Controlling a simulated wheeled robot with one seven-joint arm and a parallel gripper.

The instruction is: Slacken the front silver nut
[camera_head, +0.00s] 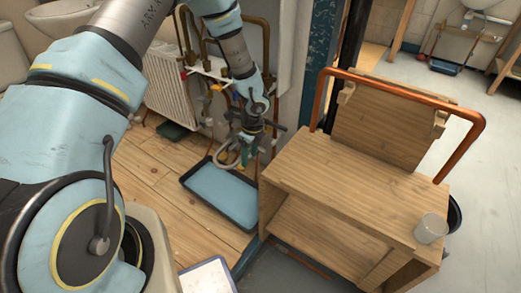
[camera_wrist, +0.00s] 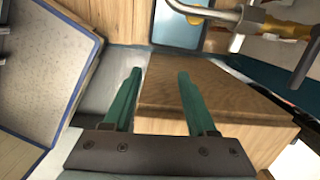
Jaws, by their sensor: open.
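My gripper (camera_head: 262,148) hangs at the end of the arm, near the wall pipework and above the blue tray in the head view. In the wrist view its two green fingers (camera_wrist: 159,76) are apart with nothing between them. Silver and brass pipework (camera_wrist: 250,18) crosses the upper right of the wrist view, beyond and to the right of the fingertips. I cannot tell which part of it is the front silver nut. In the head view the pipework (camera_head: 213,88) is small and partly hidden by my arm.
A wooden bench (camera_head: 335,185) with an orange-brown pipe rail (camera_head: 400,88) stands right of my gripper; it also shows below the fingers (camera_wrist: 240,98). A clear cup (camera_head: 430,229) sits on it. A blue tray (camera_head: 222,190) lies on the floor. A white radiator (camera_head: 168,85) is behind.

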